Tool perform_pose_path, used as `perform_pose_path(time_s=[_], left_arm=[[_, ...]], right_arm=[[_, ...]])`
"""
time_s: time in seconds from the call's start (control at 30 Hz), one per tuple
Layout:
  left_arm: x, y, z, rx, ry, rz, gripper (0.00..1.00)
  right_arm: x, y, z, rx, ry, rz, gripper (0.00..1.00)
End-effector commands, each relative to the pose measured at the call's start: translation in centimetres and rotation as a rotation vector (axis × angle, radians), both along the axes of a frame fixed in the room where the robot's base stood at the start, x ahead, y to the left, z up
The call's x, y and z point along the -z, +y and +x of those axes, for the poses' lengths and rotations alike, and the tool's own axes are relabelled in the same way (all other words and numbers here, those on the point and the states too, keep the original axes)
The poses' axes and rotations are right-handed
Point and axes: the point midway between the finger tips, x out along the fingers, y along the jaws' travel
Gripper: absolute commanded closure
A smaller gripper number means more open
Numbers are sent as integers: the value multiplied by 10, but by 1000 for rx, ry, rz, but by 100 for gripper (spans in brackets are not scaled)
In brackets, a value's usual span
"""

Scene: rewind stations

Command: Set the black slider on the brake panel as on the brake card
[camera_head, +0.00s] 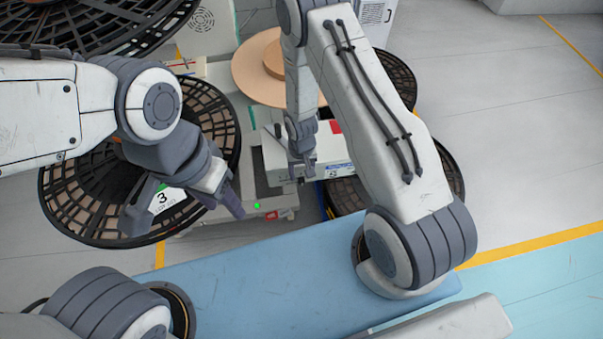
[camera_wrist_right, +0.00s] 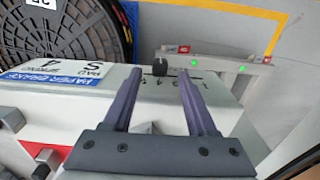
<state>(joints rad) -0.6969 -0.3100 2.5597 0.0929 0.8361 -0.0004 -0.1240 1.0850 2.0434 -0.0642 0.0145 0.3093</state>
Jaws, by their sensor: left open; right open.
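In the right wrist view a black slider (camera_wrist_right: 160,67) stands up from the far edge of a pale panel (camera_wrist_right: 160,112), beside a row of small dark marks that I cannot read surely. My right gripper (camera_wrist_right: 158,76) is open, with one finger on each side of the slider in that view; contact cannot be told. A white label (camera_wrist_right: 75,60) with large characters lies left of the fingers, above a blue strip. In the head view the right gripper (camera_head: 302,172) is at the white box (camera_head: 335,160). My left gripper (camera_head: 185,210) is open and empty, before a dark reel.
The dark reel (camera_head: 75,205) carries a tag with a 3 (camera_head: 165,198). A brown roll (camera_head: 255,75) stands behind the white box. A red part (camera_wrist_right: 48,155) sits at the panel's lower left. Green lights (camera_wrist_right: 194,63) show on a grey rail beyond the slider. Open floor lies to the right.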

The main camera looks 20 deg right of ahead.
Motion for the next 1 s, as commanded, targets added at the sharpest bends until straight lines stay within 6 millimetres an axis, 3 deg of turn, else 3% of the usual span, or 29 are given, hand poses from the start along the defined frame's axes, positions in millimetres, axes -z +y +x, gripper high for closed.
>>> perform_pose_path(time_s=[0.03,0.1,0.4,1.0], left_arm=[[-7,0,0,0,0,0,50],[-10,0,0,0,0,0,50],[-4,0,0,0,1,1,50],[-4,0,0,0,0,0,50]], right_arm=[[-17,0,2,1,-5,0,43],[-30,0,2,0,-5,1,43],[-68,1,1,-1,-4,2,43],[-73,0,1,-1,-1,1,43]])
